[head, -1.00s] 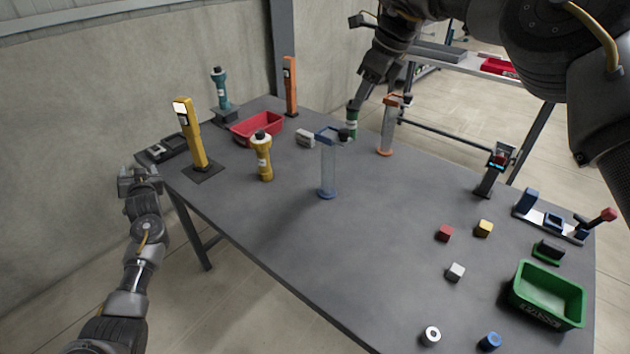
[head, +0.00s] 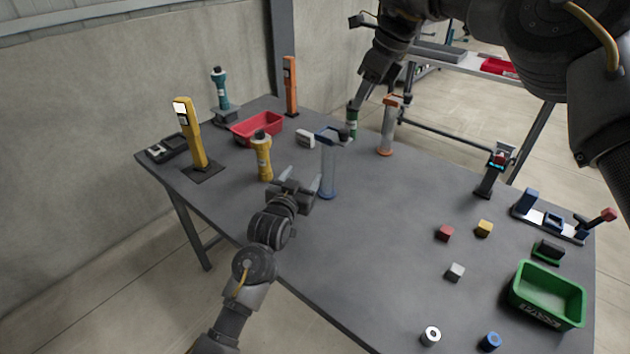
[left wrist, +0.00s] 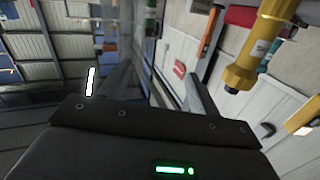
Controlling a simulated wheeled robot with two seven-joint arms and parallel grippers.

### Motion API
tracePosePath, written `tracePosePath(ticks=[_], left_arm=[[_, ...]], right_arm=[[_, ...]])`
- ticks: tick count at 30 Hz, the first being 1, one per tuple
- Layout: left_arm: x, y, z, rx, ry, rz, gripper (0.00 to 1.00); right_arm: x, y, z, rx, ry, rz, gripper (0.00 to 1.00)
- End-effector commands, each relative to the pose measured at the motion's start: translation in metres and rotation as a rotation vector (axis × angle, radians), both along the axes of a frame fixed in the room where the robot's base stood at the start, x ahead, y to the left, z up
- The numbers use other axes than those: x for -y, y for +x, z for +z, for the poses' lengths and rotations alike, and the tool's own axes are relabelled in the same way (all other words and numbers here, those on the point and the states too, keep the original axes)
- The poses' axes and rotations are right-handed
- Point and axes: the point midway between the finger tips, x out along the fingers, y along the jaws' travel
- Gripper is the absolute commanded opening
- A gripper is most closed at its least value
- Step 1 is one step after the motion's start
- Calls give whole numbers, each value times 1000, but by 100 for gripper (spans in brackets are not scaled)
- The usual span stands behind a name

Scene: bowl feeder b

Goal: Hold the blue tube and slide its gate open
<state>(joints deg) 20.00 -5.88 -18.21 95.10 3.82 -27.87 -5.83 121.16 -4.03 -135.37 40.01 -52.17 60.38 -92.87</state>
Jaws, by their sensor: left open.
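The blue tube (head: 328,172) is a clear upright tube with a blue top and base, standing mid-table in the head view. A dark part sticks out from its top on the right, near the blue top (head: 326,133). My left gripper (head: 304,184) is open, low on the tube's left side. Its fingers point toward the tube; I cannot tell whether they touch it. In the left wrist view the open fingers (left wrist: 158,82) show, with clear see-through surfaces between them. My right gripper (head: 362,97) is behind the tube, just above a green cylinder (head: 352,118); its grip is unclear.
A yellow torch-like cylinder (head: 263,160) stands close left of my left gripper. A clear tube with orange ends (head: 388,128) stands behind right. A red bin (head: 257,129) is at the back, a green bin (head: 547,293) front right.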

Motion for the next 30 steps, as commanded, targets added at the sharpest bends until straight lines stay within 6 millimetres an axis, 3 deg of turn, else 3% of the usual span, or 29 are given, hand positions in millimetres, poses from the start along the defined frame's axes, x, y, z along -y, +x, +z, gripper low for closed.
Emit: tracePosePath(ticks=[3, 6, 14, 30], left_arm=[[24, -13, 5, 3, -61, -57, 62], [33, -18, 9, 5, -88, -80, 62], [38, -14, 9, 5, -96, -88, 62], [67, 67, 9, 4, -95, -85, 62]], right_arm=[[0, 0, 0, 0, 0, 0, 36], [0, 0, 0, 0, 0, 0, 36], [0, 0, 0, 0, 0, 0, 36], [0, 0, 0, 0, 0, 0, 36]])
